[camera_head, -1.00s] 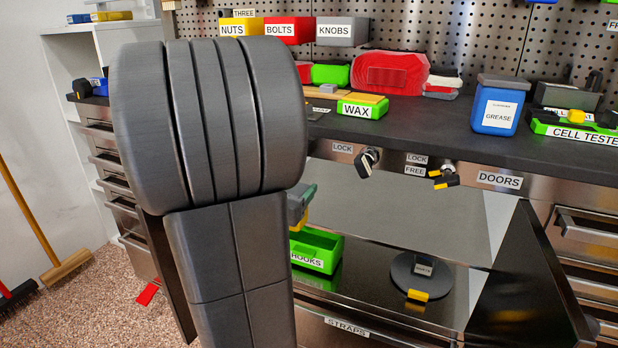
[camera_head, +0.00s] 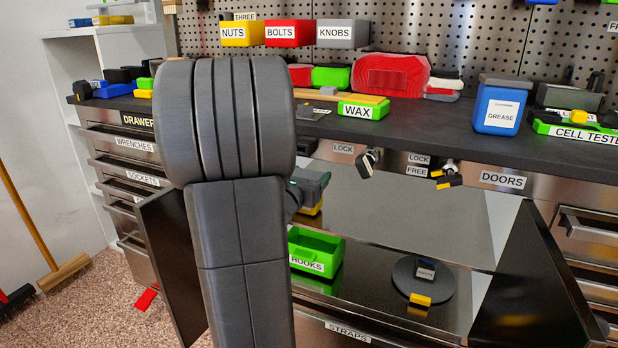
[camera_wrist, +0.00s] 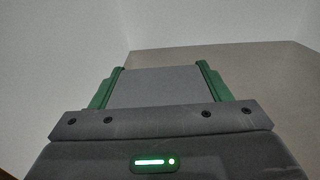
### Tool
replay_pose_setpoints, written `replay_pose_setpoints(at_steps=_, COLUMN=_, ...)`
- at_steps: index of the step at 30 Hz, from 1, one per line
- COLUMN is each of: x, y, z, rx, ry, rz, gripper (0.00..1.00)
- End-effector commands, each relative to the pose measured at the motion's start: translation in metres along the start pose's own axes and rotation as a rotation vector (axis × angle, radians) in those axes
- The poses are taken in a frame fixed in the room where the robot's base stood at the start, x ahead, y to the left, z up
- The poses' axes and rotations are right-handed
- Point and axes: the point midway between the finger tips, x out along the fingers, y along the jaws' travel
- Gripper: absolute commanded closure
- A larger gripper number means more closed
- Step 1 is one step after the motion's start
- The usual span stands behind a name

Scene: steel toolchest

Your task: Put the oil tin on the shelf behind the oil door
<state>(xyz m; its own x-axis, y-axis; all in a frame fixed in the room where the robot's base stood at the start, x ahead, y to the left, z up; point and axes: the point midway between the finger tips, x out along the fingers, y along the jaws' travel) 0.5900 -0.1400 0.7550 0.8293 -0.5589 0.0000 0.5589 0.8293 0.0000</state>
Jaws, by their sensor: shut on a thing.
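My gripper (camera_head: 308,190) is partly hidden behind my arm in the head view, above the green HOOKS bin in the open cabinet. In the wrist view, its green fingers (camera_wrist: 160,85) are shut on a plain grey-faced thing (camera_wrist: 160,90), probably the oil tin; no label on it is readable. A yellow part (camera_head: 313,207) shows just below the gripper in the head view. The cabinet's left door (camera_head: 168,265) and right door (camera_head: 535,285) stand open. No OIL label can be read on either. The shelf (camera_head: 360,250) inside is dark and shiny.
On the shelf are the HOOKS bin (camera_head: 317,252) and a dark round disc (camera_head: 424,280) with a yellow block. The worktop (camera_head: 420,122) above carries a WAX box (camera_head: 362,110) and a blue GREASE tub (camera_head: 500,103). Latches (camera_head: 446,175) hang at its front edge.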

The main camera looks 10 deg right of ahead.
Motion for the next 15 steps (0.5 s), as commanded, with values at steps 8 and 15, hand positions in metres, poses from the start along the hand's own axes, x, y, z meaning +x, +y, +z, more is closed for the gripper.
replay_pose_setpoints(at_steps=8, x=-0.0002, y=0.0000, z=-0.0029, rx=0.001, ry=0.000, rz=0.000, gripper=0.12)
replay_pose_setpoints(at_steps=15, x=-0.0003, y=0.0000, z=-0.0029, rx=0.000, ry=0.000, rz=0.000, gripper=0.08)
